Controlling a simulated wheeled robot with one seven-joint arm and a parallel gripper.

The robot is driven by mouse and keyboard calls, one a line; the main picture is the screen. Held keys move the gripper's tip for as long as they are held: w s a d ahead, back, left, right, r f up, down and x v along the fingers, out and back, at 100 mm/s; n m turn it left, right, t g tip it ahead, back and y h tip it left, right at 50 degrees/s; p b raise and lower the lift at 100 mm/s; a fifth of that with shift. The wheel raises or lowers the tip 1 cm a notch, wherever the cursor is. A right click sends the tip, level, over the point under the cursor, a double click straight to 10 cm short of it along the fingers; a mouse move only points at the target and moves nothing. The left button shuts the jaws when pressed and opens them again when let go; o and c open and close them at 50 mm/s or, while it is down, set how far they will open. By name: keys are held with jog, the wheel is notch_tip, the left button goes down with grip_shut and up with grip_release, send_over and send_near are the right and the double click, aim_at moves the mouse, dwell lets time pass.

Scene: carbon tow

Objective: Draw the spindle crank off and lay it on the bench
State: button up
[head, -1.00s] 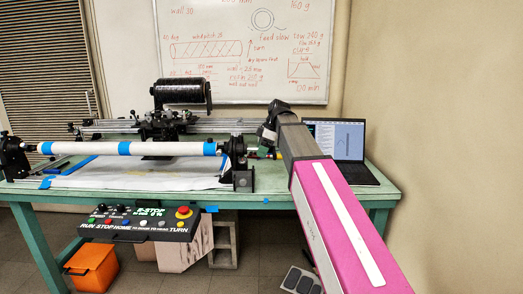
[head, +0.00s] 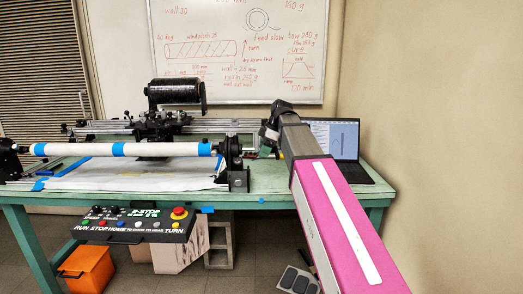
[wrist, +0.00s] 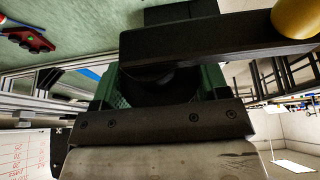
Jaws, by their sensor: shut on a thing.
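My gripper (head: 265,148) is to the right of the winder's right end support (head: 238,165), above the green bench (head: 265,180). A gap shows between the gripper and that support. In the wrist view, the gripper's green fingers are shut on the hub of the spindle crank (wrist: 215,42). The crank is a black bar reaching right, with a yellow knob (wrist: 297,16) at its end. It appears clear of the spindle; the spindle end is too small to make out. The white mandrel (head: 130,149) with blue bands lies across the winder.
A laptop (head: 345,150) stands on the bench behind and right of my gripper. A control panel (head: 135,223) hangs at the front edge. The bench right of the end support has a bare patch. A red object (wrist: 25,38) lies on the bench.

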jog(key=shift+d, duration=1.5)
jog(key=shift+d, duration=0.1)
jog(key=shift+s+d, duration=0.1)
jog(key=shift+d, duration=1.3)
jog(key=shift+d, duration=0.1)
jog(key=d, duration=0.2)
jog(key=shift+d, duration=0.4)
jog(key=w+a+f, duration=0.1)
jog(key=a+f, duration=0.3)
jog(key=w+a+f, duration=0.1)
jog(key=a+f, duration=0.1)
jog(key=a, duration=0.1)
jog(key=shift+w+a+f, duration=0.1)
jog(key=shift+w+f, duration=0.25)
jog(key=shift+f, duration=0.05)
